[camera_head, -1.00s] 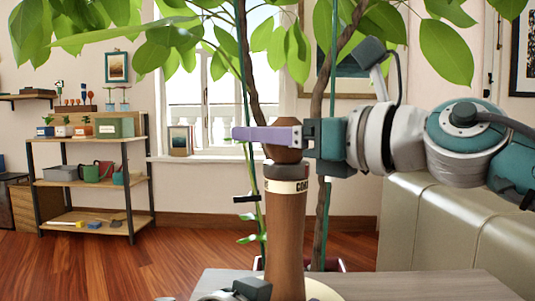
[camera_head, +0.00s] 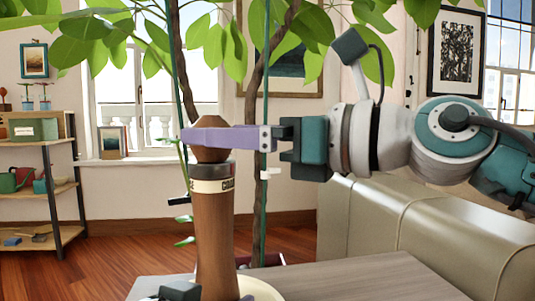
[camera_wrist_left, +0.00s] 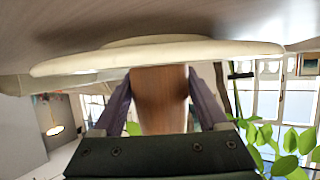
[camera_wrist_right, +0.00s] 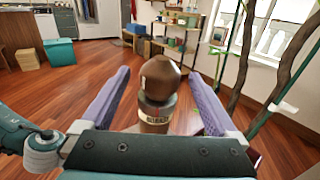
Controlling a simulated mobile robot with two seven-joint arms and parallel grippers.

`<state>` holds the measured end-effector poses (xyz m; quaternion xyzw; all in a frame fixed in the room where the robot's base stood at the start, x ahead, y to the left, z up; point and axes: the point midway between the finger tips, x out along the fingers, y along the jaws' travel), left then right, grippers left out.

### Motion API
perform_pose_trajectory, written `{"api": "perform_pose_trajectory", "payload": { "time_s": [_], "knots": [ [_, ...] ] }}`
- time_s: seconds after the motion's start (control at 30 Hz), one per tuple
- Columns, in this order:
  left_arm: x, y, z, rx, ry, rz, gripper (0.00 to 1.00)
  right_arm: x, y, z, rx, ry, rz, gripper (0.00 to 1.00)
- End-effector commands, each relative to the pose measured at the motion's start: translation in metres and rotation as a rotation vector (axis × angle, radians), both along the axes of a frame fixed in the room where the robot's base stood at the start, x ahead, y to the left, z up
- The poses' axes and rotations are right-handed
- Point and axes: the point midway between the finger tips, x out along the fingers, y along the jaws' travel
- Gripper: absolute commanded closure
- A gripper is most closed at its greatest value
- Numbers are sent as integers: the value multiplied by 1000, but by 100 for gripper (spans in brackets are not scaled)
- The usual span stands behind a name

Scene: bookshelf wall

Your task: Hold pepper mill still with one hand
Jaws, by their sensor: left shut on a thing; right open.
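The pepper mill (camera_head: 214,235) is tall, brown and wooden, with a dark collar, a cream lettered band and a rounded brown top (camera_head: 210,154). It stands upright on a cream plate (camera_head: 262,287). My right gripper (camera_head: 205,137) is at the height of the top; in the right wrist view its purple fingers (camera_wrist_right: 157,92) are spread wide on both sides of the top, with gaps. My left gripper is shut on the mill's lower body, one finger on each side, in the left wrist view (camera_wrist_left: 160,85). In the head view only a bit of the left gripper shows at the bottom edge.
The plate rests on a grey wooden table (camera_head: 360,277). A beige sofa (camera_head: 430,235) stands behind it at the right. A leafy plant (camera_head: 262,200) with thin stems rises behind the mill. A shelf (camera_head: 50,195) stands at the far left.

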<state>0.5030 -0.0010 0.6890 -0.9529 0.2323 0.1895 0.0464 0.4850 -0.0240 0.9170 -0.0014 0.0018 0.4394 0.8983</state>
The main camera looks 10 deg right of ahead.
Motion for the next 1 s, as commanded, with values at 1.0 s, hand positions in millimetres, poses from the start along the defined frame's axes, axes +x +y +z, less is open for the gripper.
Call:
{"api": "perform_pose_trajectory", "payload": {
  "time_s": [1.0],
  "knots": [
    [-1, 0, -1, 1, 3, 0, 99, -37, -48, 0, 1, 1, 2, 5]
  ]
}}
